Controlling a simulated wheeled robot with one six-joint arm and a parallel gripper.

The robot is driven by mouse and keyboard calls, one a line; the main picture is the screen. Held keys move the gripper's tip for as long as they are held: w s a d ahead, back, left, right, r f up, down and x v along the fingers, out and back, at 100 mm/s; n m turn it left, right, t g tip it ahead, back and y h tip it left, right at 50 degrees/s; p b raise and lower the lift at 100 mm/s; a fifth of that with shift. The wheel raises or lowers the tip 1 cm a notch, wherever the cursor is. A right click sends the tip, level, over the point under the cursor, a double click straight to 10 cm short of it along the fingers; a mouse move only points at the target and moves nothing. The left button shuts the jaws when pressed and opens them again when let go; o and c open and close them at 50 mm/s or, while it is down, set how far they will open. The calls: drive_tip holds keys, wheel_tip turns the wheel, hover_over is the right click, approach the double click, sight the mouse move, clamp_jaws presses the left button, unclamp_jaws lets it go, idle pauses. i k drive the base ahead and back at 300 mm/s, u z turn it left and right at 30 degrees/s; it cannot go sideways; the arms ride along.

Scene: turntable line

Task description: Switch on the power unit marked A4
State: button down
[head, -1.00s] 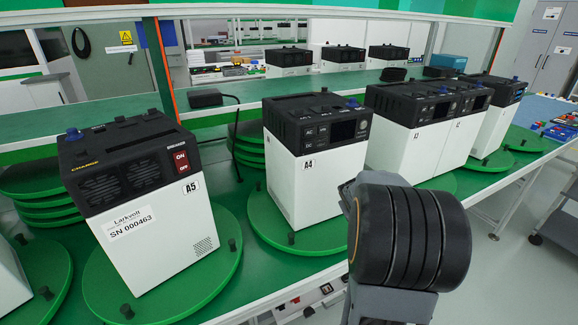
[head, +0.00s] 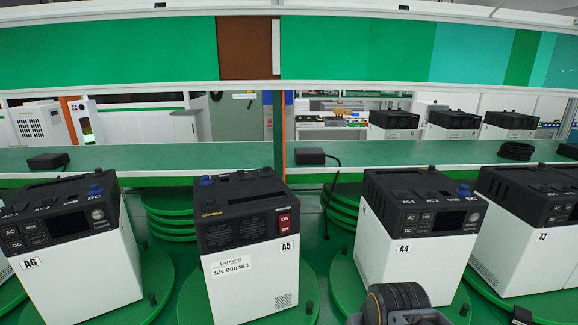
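The power unit marked A4 (head: 403,270) stands upright on a green turntable (head: 345,290), right of centre in the head view. It has a white body and a black top. The side facing me carries a dark display, AC and DC buttons and the A4 label. No red ON/OFF switch shows on its visible sides; its far sides are hidden. Part of my arm shows at the bottom edge in front of A4, covering its lower front. My gripper is not in view.
Left of A4 is unit A5 (head: 252,262), with a red ON/OFF switch (head: 285,223) facing me. Unit A6 (head: 85,265) is further left, and unit A3 (head: 530,250) is close on the right. Stacked green discs (head: 170,215) and a green shelf (head: 140,158) lie behind.

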sight(435, 256)
drive_tip(key=k, duration=0.5)
drive_tip(key=z, duration=0.6)
drive_tip(key=i, duration=0.4)
drive_tip(key=z, duration=0.4)
